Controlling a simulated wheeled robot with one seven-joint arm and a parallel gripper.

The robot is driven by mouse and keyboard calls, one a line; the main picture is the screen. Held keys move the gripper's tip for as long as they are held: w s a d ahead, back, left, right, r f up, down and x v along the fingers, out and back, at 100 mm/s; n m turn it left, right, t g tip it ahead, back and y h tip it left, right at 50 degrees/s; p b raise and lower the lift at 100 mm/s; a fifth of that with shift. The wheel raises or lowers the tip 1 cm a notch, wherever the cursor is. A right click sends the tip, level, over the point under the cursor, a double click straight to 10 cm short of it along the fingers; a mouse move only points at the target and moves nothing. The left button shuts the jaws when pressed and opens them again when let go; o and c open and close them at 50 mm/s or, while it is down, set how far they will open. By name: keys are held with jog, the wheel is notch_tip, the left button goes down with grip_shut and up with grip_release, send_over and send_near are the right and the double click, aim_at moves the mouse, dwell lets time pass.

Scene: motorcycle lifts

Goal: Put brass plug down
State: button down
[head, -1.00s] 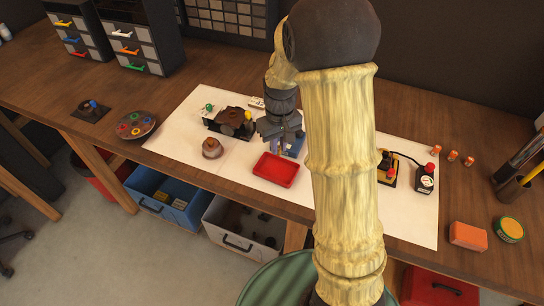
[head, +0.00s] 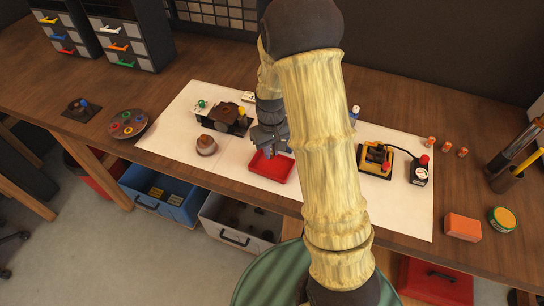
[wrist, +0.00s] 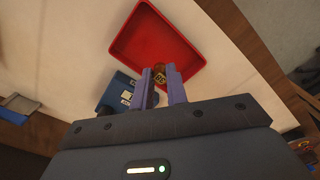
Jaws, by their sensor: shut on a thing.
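My gripper (wrist: 160,72) is shut on the brass plug (wrist: 159,77), a small brownish-gold piece between the two fingertips in the wrist view. The red tray (wrist: 127,47) lies just beyond the fingertips there, and the plug shows against its near edge. I cannot tell how high the plug is above the tray. In the head view, my gripper (head: 270,140) is over the back of the red tray (head: 271,172), and the plug is hidden.
A blue device (wrist: 119,92) is close beside the fingers. A round brown part (head: 206,146) and a dark assembly (head: 224,117) stand left of the tray on the white mat (head: 236,166). A yellow-based device (head: 374,160) is to the right. Bare mat lies between.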

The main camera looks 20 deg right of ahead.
aim_at(272, 153)
jog(key=shift+s+r, duration=0.1)
jog(key=shift+s, duration=0.1)
jog(key=shift+d+f+p, duration=0.15)
jog(key=shift+f+p, duration=0.25)
jog(key=shift+f, duration=1.7)
jog(key=shift+f, duration=0.15)
jog(key=c, duration=1.4)
grip_release()
